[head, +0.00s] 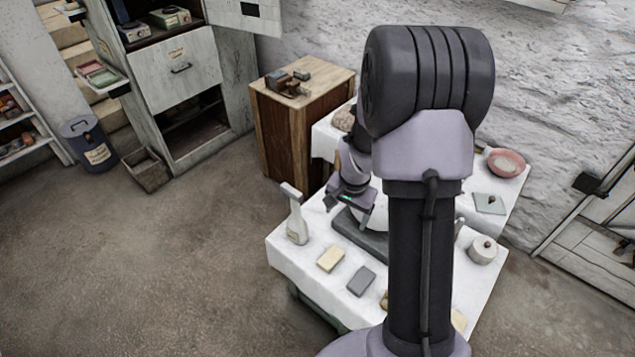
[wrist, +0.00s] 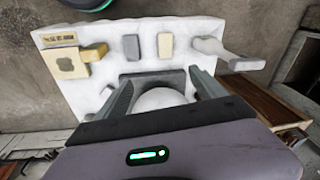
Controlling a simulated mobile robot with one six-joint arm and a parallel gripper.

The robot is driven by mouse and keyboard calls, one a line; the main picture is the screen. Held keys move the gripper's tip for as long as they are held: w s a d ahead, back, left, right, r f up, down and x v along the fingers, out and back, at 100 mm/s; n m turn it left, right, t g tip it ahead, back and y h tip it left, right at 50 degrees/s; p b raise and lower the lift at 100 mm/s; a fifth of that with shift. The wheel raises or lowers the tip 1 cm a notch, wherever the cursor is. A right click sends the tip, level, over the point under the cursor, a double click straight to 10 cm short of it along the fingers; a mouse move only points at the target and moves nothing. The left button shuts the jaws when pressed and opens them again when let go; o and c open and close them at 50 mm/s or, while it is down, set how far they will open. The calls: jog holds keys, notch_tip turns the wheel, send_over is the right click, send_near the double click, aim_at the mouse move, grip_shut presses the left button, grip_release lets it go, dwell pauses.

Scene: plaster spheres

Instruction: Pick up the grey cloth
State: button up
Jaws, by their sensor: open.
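A small flat grey rectangle, which looks like the grey cloth (head: 361,281), lies on the white-covered table near its front edge. It also shows in the wrist view (wrist: 131,47), beyond my fingers and apart from them. My gripper (wrist: 161,78) is open. A white rounded form (wrist: 160,98), seemingly a plaster sphere, shows between its fingers, in front of a dark grey slab (wrist: 172,77). I cannot tell whether the fingers touch it. In the head view my arm hides part of the table and the slab (head: 360,238).
A lidded white pot (head: 482,250), a glass plate (head: 489,204) and a pink bowl (head: 505,162) stand right of my arm. A wooden cabinet (head: 285,135) stands behind.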

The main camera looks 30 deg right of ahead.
jog(key=s+d+f+m+g+p, duration=0.1)
jog(key=s+d+f, duration=0.15)
jog(key=f, duration=0.55)
jog(key=s+d+f+m+g, duration=0.1)
jog(key=s+d+f, duration=0.15)
jog(key=f, duration=0.45)
jog(key=b, duration=0.4)
send_over(361, 280)
jog(key=f, duration=1.3)
jog(key=shift+w, duration=0.35)
jog(key=f, duration=0.2)
jog(key=f+b, duration=0.1)
jog(key=f, duration=0.1)
jog(key=f+b, duration=0.1)
jog(key=f, duration=0.1)
jog(key=shift+s+d, duration=0.1)
jog(key=shift+s, duration=0.15)
jog(key=shift+c, duration=0.9)
jog(key=c, duration=1.3)
notch_tip(361, 280, up, 10)
jog(key=p, duration=0.3)
jog(key=shift+r+p, duration=0.1)
jog(key=shift+p, duration=0.2)
jog(key=o, duration=0.9)
jog(key=shift+c, duration=0.2)
jog(key=c, duration=0.7)
